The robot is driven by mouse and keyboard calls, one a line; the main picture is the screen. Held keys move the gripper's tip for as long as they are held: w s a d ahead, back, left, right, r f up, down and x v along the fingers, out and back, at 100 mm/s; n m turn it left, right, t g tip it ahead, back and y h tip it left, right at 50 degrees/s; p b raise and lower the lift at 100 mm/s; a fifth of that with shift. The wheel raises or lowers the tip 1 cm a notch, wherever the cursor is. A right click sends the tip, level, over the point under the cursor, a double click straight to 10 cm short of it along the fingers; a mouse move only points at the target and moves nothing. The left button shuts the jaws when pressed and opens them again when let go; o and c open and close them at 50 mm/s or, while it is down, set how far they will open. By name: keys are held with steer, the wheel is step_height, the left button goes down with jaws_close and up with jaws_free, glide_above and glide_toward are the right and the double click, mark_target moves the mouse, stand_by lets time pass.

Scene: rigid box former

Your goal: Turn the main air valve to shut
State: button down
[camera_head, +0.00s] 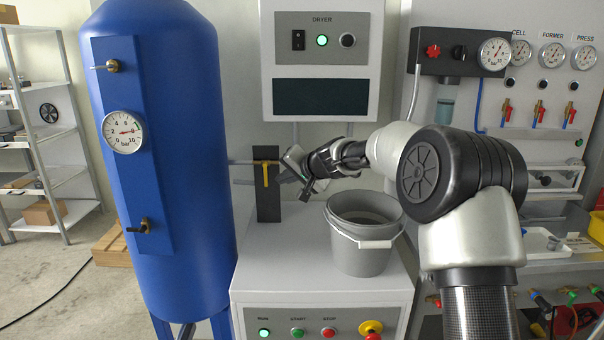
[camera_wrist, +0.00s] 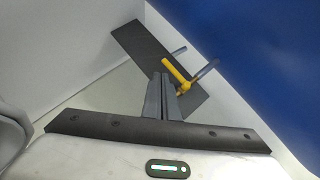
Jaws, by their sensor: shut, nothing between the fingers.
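The main air valve (camera_head: 266,172) has a yellow lever and sits in front of a dark upright plate (camera_head: 268,208), on the pipe between the blue tank and the dryer. In the head view the lever looks to hang down, across the level pipe. The yellow lever (camera_wrist: 176,71) also shows in the wrist view, just past my fingertips. My gripper (camera_head: 282,180) reaches in from the right, close beside the lever. In the wrist view its fingers (camera_wrist: 161,78) are together with nothing between them. I cannot tell whether they touch the lever.
A grey bucket (camera_head: 365,232) stands on the cabinet below my arm. The blue tank (camera_head: 180,200) with its gauge (camera_head: 123,132) is close on the left. The dryer box (camera_head: 322,60) hangs above. Run, start and stop controls (camera_head: 298,332) are on the cabinet front.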

steer(key=v, duration=1.3)
steer(key=shift+b, duration=0.35)
